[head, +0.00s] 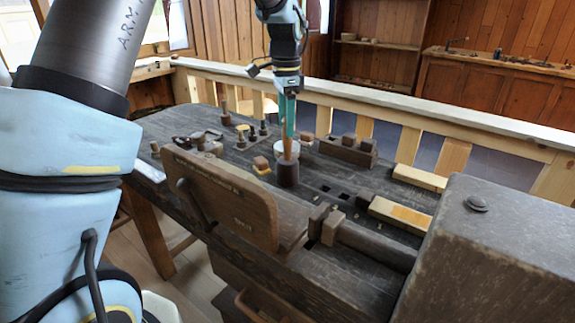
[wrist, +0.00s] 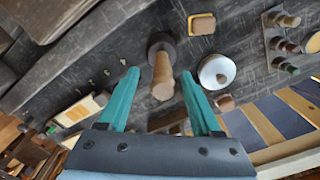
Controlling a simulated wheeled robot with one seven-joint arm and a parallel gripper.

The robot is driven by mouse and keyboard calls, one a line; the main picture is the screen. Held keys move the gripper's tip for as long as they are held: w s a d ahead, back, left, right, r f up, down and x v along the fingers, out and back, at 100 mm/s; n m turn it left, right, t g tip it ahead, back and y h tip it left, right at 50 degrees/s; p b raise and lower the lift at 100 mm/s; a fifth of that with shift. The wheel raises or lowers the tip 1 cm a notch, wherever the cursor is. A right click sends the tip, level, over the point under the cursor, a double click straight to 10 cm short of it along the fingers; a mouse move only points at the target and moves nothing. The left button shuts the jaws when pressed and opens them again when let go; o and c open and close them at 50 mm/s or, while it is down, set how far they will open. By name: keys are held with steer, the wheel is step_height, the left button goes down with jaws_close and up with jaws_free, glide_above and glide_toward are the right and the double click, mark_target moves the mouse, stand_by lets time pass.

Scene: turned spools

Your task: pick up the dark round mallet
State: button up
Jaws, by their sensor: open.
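The dark round mallet (head: 288,172) stands on the workbench with its dark cylindrical head down and its light wooden handle up. In the wrist view the mallet (wrist: 162,75) shows from above, its handle end pointing toward the camera. My gripper (head: 288,115) is above the mallet with its teal fingers pointing down. In the wrist view my gripper (wrist: 160,80) is open, one finger on each side of the handle's line. The handle is between or just beyond the fingertips; I cannot tell exact depth. Nothing is held.
A white round container (wrist: 217,71) is close beside the mallet. A large brown wooden board (head: 222,197) stands in front. Light wooden blocks (head: 400,214) lie to the right. A railing (head: 430,115) runs behind the bench.

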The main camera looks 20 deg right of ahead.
steer(key=p, duration=0.2)
glide_above(287, 160)
steer(key=w, duration=0.1)
steer(key=shift+d+f, duration=0.15)
steer(key=shift+f, duration=1.25)
steer(key=shift+d+f, duration=0.15)
steer(key=shift+f, duration=1.25)
jaws_close()
